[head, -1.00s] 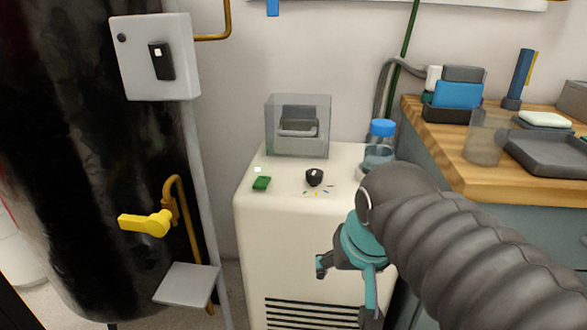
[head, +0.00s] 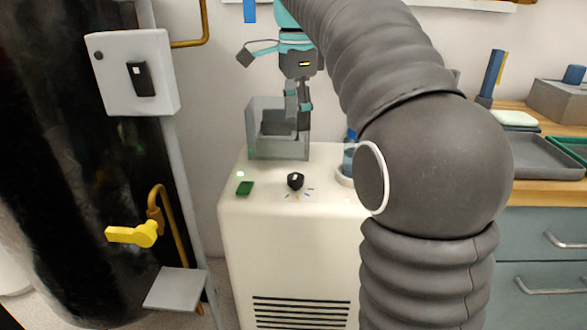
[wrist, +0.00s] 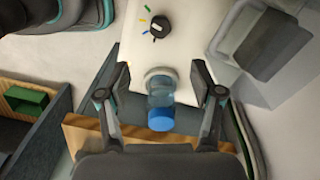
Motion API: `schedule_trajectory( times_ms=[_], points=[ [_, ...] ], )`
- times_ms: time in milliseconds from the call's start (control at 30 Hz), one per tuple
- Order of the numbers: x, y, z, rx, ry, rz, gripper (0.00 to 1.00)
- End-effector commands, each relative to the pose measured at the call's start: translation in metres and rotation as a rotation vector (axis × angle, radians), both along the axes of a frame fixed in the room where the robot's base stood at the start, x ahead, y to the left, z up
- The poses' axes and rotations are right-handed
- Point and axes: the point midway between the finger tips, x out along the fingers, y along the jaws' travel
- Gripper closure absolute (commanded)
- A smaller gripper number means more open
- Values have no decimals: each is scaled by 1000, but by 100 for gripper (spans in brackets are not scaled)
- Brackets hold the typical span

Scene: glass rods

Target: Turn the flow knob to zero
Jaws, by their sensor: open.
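The flow knob (head: 295,181) is a small black knob with a pale mark, on the top of the white cabinet (head: 240,215). Small coloured marks lie around its front. In the wrist view the knob (wrist: 160,27) shows near the top, with yellow, green and blue marks on its left. My gripper (head: 298,115) is above the back of the cabinet, in front of the clear box, higher than the knob and apart from it. In the wrist view my gripper (wrist: 160,82) is open, its fingers wide apart with nothing held.
A clear box (head: 265,140) stands at the cabinet's back. A blue-capped bottle (wrist: 160,105) stands on the cabinet's right side. A green switch (head: 244,188) is left of the knob. A yellow valve handle (head: 132,234) is on the left. A wooden bench (head: 545,194) is right.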

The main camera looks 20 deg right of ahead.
Motion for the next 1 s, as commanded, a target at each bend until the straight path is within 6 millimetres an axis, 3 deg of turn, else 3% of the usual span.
schedule_trajectory(
  times_ms=[167,700,1000],
  points=[
    [0,0,-21,0,2,-5,34],
    [0,0,-115,0,0,-1,34],
    [0,0,-135,0,-2,-1,34]
  ],
)
